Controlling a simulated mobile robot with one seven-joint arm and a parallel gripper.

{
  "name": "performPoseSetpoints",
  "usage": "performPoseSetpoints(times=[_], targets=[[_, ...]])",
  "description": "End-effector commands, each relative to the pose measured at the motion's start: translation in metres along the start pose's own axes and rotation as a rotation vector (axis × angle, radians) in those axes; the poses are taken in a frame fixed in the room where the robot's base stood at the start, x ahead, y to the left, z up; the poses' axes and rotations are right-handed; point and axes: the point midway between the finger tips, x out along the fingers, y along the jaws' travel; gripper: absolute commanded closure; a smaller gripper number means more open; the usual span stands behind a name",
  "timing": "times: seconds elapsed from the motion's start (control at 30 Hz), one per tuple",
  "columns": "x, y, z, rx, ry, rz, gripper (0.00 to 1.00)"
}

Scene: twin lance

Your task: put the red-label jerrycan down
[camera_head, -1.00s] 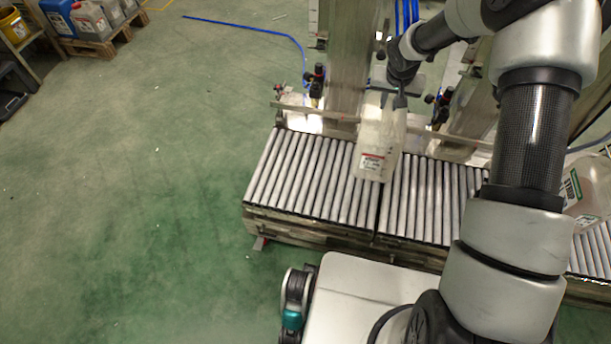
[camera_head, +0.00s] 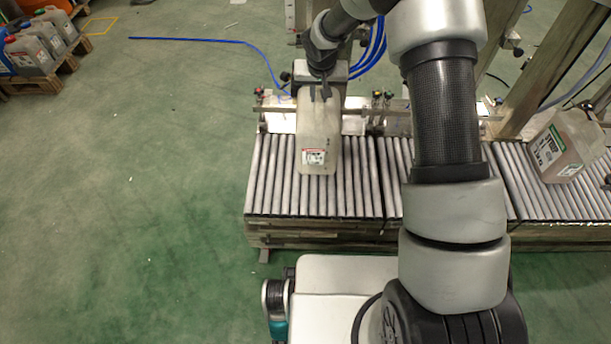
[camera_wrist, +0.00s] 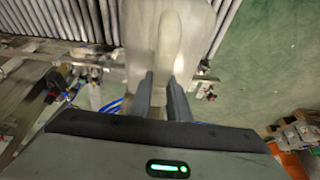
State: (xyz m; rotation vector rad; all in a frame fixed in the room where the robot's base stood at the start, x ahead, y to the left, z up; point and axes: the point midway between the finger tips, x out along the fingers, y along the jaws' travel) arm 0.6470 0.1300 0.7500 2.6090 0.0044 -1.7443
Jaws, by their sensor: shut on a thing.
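The red-label jerrycan (camera_head: 318,130) is a pale translucent can with a small red and white label low on its near side. In the head view it appears upright over the left part of the roller conveyor (camera_head: 270,190); I cannot tell whether its base touches the rollers. My gripper (camera_head: 321,96) is shut on the top of this can. In the wrist view both fingers (camera_wrist: 162,95) close around the can's handle, and the can's body (camera_wrist: 140,25) extends away from them. The can's base is out of sight there.
Another translucent jerrycan with a green and white label (camera_head: 562,147) stands on the right part of the conveyor. A metal rail with fittings (camera_head: 385,105) runs behind the rollers. Several grey cans (camera_head: 35,45) stand on a pallet at the far left. Green floor lies open on the left.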

Motion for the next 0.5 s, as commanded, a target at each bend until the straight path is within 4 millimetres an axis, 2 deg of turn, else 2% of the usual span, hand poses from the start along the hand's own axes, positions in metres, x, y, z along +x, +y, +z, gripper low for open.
performPoseSetpoints(times=[0.17,0.4,0.5], targets=[[0.007,-0.001,0.003,0.001,0.001,0.001,1.0],[0.046,-0.002,0.02,-0.002,-0.001,0.0,1.0],[0.057,-0.002,0.024,-0.001,0.001,0.0,1.0]])
